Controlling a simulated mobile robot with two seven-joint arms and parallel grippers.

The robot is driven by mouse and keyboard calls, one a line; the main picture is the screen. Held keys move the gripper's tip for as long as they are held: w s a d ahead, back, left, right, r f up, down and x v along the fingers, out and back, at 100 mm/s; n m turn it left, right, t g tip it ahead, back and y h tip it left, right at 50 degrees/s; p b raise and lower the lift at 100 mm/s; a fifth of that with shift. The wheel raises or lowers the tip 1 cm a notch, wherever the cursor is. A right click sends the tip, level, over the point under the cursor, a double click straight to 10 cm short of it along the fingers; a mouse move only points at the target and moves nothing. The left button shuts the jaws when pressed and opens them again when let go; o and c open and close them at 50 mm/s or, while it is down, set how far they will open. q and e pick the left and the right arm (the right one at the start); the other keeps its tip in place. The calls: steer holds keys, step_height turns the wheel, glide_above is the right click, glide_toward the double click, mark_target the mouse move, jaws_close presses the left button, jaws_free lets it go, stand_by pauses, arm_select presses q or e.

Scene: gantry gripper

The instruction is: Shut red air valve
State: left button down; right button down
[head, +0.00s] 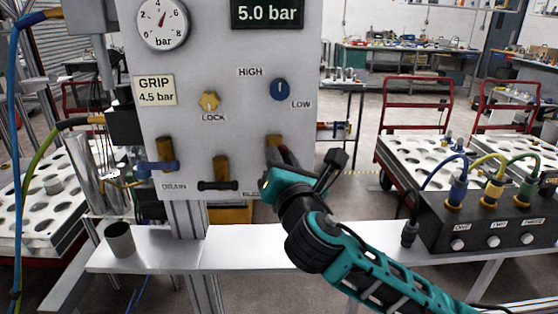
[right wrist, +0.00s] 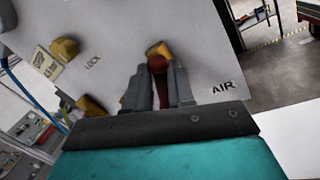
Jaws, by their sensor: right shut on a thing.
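The red air valve's dark red handle (right wrist: 160,76) sits between the two fingers of my right gripper (right wrist: 160,92) in the right wrist view. My right gripper is shut on it. The handle comes off a brass body (right wrist: 158,50) on the grey panel, with the AIR label (right wrist: 222,87) to its right. In the head view the brass body (head: 273,140) shows at the panel's lower right, and my right gripper (head: 281,157) covers most of the handle. My left gripper is not in view.
The panel also carries a blue-handled drain valve (head: 163,166), a black-handled valve (head: 218,186), a yellow lock knob (head: 209,101), a blue HIGH/LOW knob (head: 280,89) and a gauge (head: 162,22). A black box with hoses (head: 485,222) stands at the right on the shelf (head: 240,250).

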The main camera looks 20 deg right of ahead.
steer(key=m+h+b, duration=0.1)
steer(key=m+b, duration=0.1)
steer(key=m, duration=0.3)
steer(key=f+m+h+b, duration=0.1)
steer(key=m, duration=0.4)
steer(key=f+m+h+b, duration=0.1)
steer(key=m+b, duration=0.1)
steer(key=m, duration=0.2)
steer(key=shift+s+d+f+m+t+h+b, duration=0.1)
steer(key=shift+d+m+t+h+b, duration=0.2)
steer(key=shift+d+m+b, duration=0.1)
steer(key=c, duration=1.1)
jaws_free()
